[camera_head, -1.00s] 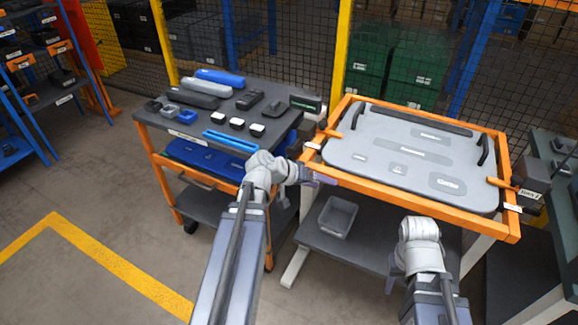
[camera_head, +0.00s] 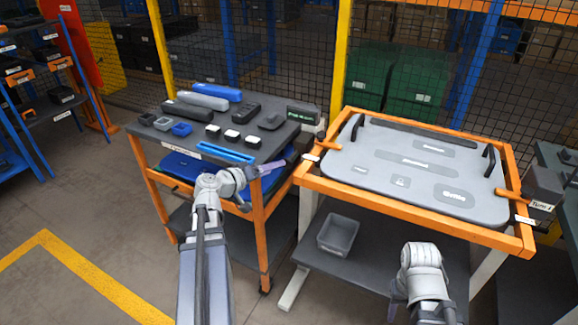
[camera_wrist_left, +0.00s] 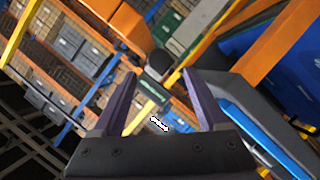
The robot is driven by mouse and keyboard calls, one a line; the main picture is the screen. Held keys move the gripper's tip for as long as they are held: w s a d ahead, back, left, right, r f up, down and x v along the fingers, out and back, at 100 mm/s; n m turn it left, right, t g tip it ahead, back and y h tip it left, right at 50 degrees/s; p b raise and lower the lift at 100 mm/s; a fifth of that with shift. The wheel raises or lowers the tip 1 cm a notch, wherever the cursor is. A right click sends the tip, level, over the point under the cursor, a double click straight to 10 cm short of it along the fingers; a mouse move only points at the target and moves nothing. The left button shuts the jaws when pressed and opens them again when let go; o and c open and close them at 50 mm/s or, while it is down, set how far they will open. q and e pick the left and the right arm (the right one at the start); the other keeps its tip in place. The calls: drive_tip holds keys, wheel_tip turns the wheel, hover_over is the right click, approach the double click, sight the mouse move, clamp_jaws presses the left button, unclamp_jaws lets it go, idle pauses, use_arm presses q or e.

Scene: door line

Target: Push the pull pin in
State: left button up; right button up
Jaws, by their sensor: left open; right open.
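My left gripper (camera_head: 284,160) is at the gap between the dark-topped cart and the orange frame. In the left wrist view its two purple fingers (camera_wrist_left: 158,100) stand apart with nothing between them. Beyond the fingertips there is a dark round knob (camera_wrist_left: 159,64) on a grey part; I cannot tell surely whether it is the pull pin. In the head view a small grey and dark fitting (camera_head: 318,128) sits at the frame's back left side. My right gripper (camera_head: 397,290) is low in front of the frame, mostly hidden by its wrist, and holds nothing visible.
The orange frame (camera_head: 420,226) carries a grey door panel (camera_head: 385,185) with black handles. The cart (camera_head: 160,128) at left holds several small parts and a blue bar (camera_head: 226,153). A grey bin (camera_head: 338,235) stands on the shelf below the frame. Floor at left is open.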

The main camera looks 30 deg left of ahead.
sight(287, 168)
use_arm(q)
drive_tip(key=shift+b+x, duration=1)
drive_tip(key=shift+x, duration=2.85)
drive_tip(key=shift+r, duration=0.1)
drive_tip(key=shift+c, duration=0.2)
clamp_jaws()
drive_tip(key=shift+w, duration=0.1)
